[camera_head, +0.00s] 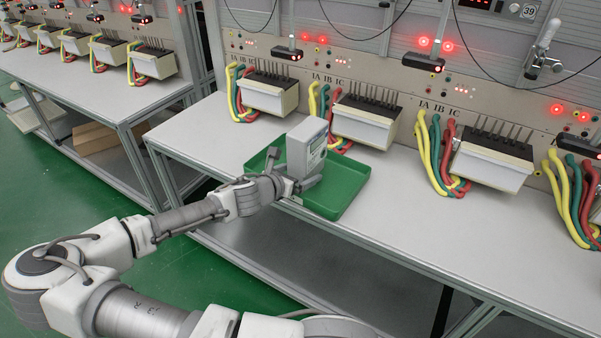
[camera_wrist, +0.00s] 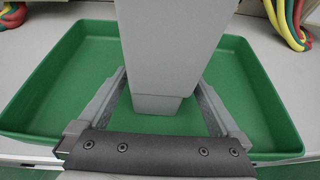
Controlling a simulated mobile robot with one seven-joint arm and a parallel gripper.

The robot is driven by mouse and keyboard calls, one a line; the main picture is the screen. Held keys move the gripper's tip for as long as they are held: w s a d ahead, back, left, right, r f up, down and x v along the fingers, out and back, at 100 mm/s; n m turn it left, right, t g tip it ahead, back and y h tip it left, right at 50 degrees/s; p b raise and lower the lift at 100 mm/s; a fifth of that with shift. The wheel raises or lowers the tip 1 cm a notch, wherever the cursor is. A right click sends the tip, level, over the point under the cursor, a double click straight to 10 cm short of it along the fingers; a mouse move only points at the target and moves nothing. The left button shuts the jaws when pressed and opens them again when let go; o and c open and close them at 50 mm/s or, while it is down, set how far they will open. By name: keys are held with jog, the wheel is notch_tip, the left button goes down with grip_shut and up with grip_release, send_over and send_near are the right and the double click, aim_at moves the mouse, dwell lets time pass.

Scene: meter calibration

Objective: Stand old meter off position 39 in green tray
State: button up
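A light grey meter (camera_head: 303,150) with a small display stands upright in the green tray (camera_head: 345,190), which sits on the bench. In the wrist view the meter (camera_wrist: 170,50) rises through the middle, and its narrower lower end appears to rest on the tray floor. My gripper (camera_head: 291,170) is low in the tray at the meter's near side. Its fingers (camera_wrist: 162,85) lie on either side of the meter, with green gaps beside the lower end. The fingertips are partly hidden behind the meter. A "39" label (camera_head: 529,12) is at the top right of the rack.
Several terminal blocks (camera_head: 365,121) with yellow, green and red cables line the back of the bench behind the tray. A lever clamp (camera_head: 543,52) is below the label. The bench right of the tray (camera_head: 400,215) is clear. A second bench (camera_head: 85,85) stands at the left.

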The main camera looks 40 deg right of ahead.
jog(key=shift+r, duration=0.15)
jog(key=shift+a+r, duration=0.15)
jog(key=shift+a, duration=0.2)
jog(key=p+v, duration=0.4)
jog(key=v, duration=0.6)
jog(key=s+a+f+m+g+y, duration=0.4)
jog(key=s+a+m+y, duration=0.3)
jog(key=a+m+y, duration=0.35)
jog(key=s+a+r+m+t+y, duration=0.1)
jog(key=s+a+r+m+t, duration=0.1)
jog(key=r, duration=0.6)
jog(key=s+a+r+m+t, duration=0.2)
jog(key=s+a+r+m, duration=0.1)
jog(key=r, duration=0.6)
jog(key=s+a+r+m+t+y, duration=0.1)
jog(key=s+a+r+m+t, duration=0.1)
jog(key=a+r+m, duration=0.3)
notch_tip(320, 180, up, 4)
jog(key=shift+s+a+f+t+y, duration=0.2)
jog(key=shift+a+t+y, duration=0.15)
jog(key=shift+a, duration=0.45)
